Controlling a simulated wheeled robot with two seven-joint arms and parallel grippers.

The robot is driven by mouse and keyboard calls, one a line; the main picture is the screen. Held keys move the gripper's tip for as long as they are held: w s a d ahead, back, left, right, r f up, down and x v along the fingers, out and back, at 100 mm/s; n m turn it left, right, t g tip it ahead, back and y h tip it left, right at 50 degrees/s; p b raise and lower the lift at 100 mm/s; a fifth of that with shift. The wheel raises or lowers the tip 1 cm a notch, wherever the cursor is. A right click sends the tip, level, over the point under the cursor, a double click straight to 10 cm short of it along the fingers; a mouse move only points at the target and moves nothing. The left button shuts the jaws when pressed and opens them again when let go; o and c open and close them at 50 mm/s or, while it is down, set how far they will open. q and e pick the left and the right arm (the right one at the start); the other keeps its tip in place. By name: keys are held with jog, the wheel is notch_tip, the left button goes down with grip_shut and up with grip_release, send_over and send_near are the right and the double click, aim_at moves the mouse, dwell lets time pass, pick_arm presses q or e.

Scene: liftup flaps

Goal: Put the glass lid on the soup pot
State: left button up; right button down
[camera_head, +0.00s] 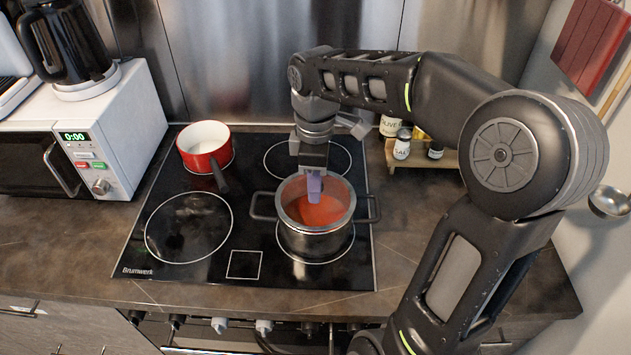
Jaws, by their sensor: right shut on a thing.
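The steel soup pot (312,242) stands on the front right burner of the hob, with a handle on each side and red soup showing in it. The glass lid (342,190) is see-through with a pale rim, and it lies level over the pot's mouth. I cannot tell whether its rim touches the pot all around. My right gripper (314,190) points down over the middle of the pot, its purple fingers shut on the lid at its centre. The fingers hide the lid's knob. My left gripper is not in view.
A red saucepan (204,149) with a dark handle stands on the back left burner. A white microwave (110,125) with a kettle (66,45) on top is at the left. A small rack with spice jars (402,145) is behind right. The front left burner is clear.

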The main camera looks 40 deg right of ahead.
jog(key=shift+f, duration=0.3)
dwell(0.5)
jog(key=c, duration=1)
grip_release()
jog(key=shift+o, duration=0.5)
jog(key=o, duration=0.4)
jog(key=shift+r+p, duration=2.75)
jog(key=shift+r, duration=0.8)
